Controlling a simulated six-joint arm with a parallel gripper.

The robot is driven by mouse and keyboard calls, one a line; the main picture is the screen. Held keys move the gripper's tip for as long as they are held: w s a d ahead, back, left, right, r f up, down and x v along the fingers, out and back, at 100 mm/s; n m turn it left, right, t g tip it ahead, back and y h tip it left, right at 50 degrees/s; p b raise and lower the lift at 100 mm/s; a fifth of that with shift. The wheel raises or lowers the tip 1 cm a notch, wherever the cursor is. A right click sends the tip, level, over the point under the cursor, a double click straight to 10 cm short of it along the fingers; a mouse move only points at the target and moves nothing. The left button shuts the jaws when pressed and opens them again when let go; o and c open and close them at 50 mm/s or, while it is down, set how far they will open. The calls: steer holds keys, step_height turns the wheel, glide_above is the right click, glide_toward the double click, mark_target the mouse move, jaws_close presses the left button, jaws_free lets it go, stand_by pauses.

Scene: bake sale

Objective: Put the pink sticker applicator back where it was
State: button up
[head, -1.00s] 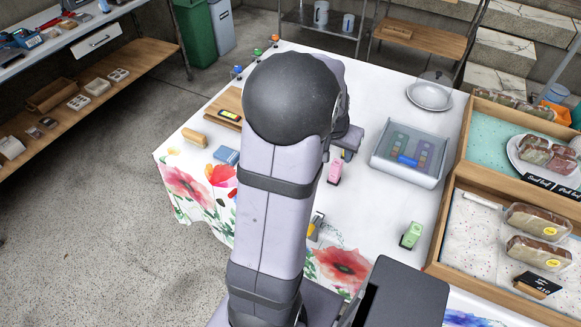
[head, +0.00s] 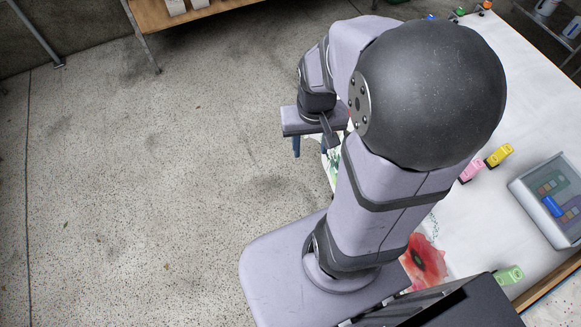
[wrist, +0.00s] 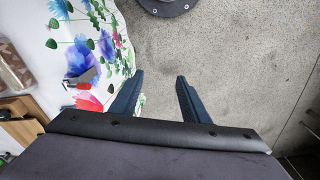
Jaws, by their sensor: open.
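The pink sticker applicator (head: 471,169) stands on the white tablecloth, in the head view just right of my arm's big dark joint, which covers part of the table. A yellow applicator (head: 499,155) stands close to its right, and a green one (head: 509,275) is nearer the front edge. My gripper (head: 310,150) is left of the table's edge, over bare floor and well apart from the pink applicator. In the wrist view my gripper (wrist: 160,76) has its two blue fingers spread, with only floor between them. The pink applicator does not show in the wrist view.
A clear-lidded tray (head: 552,205) with coloured contents is right of the applicators. A small grey-and-red object (wrist: 86,80) is on the flowered cloth in the wrist view, its kind unclear. The floor (head: 150,190) left of the table is free.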

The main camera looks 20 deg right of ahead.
steer(key=s+a+n, duration=0.3)
steer(key=a, duration=0.4)
steer(key=shift+s+a+f+g, duration=0.15)
steer(key=shift+s+f+g, duration=0.05)
steer(key=shift+s+g, duration=0.1)
step_height(320, 180, up, 6)
steer(key=p, duration=0.6)
steer(key=shift+r, duration=0.25)
